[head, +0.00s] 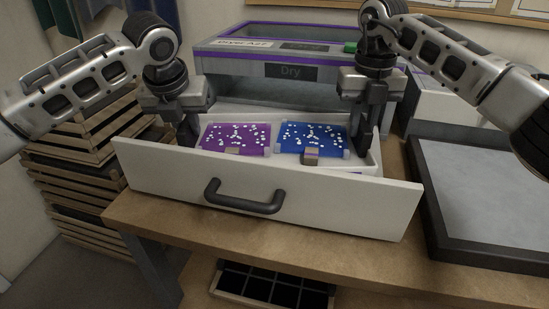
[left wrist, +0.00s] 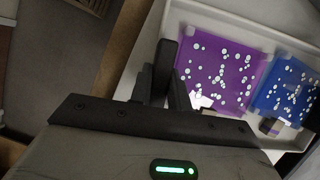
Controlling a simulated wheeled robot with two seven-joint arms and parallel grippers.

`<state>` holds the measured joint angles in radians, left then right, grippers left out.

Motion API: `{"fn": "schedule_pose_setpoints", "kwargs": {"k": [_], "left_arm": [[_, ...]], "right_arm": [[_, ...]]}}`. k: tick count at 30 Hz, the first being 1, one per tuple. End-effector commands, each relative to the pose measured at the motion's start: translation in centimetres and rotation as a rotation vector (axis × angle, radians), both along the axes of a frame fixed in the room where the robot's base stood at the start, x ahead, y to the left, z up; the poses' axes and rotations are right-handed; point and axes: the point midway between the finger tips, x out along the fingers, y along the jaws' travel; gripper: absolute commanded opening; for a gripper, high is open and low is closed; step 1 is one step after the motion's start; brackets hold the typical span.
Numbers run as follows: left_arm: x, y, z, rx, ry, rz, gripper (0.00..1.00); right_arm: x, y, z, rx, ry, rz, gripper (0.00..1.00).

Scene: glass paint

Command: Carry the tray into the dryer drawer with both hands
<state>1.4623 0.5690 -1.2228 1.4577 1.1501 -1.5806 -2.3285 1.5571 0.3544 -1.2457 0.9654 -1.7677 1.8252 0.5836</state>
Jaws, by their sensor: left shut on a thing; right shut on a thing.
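The white tray (head: 374,163) carries a purple panel (head: 232,138) and a blue panel (head: 312,137), both dotted with pale spots. The tray is within the open dryer drawer (head: 335,205), behind its front panel and handle. Whether it touches the drawer floor is hidden. My left gripper (head: 188,138) is shut on the tray's left end, and my right gripper (head: 360,146) is shut on its right end. In the left wrist view, the left fingers (left wrist: 165,75) are at the tray's edge (left wrist: 225,20), beside the purple panel (left wrist: 220,70).
The dryer (head: 225,63) with a "Dry" label stands behind the drawer on a wooden table (head: 160,225). A dark-rimmed grey board (head: 490,190) lies at right. Stacked wooden racks (head: 85,190) stand at left. A black sectioned box (head: 270,285) is below in front.

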Motion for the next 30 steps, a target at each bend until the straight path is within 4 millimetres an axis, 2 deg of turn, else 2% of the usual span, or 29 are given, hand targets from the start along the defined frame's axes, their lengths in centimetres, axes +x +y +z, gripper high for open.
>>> {"fn": "schedule_pose_setpoints", "kwargs": {"k": [1, 2, 3, 4, 12, 16, 30], "left_arm": [[0.1, 0.2, -0.6, 0.001, -0.003, 0.005, 0.00], [0.1, 0.2, -0.4, 0.001, -0.001, 0.005, 0.24], [0.0, 0.2, -0.3, 0.001, -0.001, 0.005, 0.35], [0.0, 0.2, -0.3, 0.002, 0.000, 0.004, 0.40], [0.0, 0.1, -0.2, 0.001, 0.000, 0.001, 0.40], [-0.3, 0.0, 0.6, 0.000, -0.002, 0.000, 0.40], [-3.8, 0.1, 9.0, 0.000, -0.003, 0.002, 0.40]], "right_arm": [[0.0, -0.2, -0.7, -0.002, -0.001, -0.004, 0.00], [0.0, -0.2, -0.5, -0.003, 0.000, -0.004, 0.24], [0.0, -0.2, -0.3, -0.003, 0.001, -0.004, 0.35], [0.0, -0.2, -0.3, -0.003, 0.001, -0.003, 0.40], [0.0, -0.1, -0.3, -0.001, 0.000, -0.001, 0.40], [0.0, 0.0, -0.3, -0.001, 0.000, -0.001, 0.40], [0.0, 0.0, -0.3, 0.000, 0.000, 0.000, 0.40]]}}
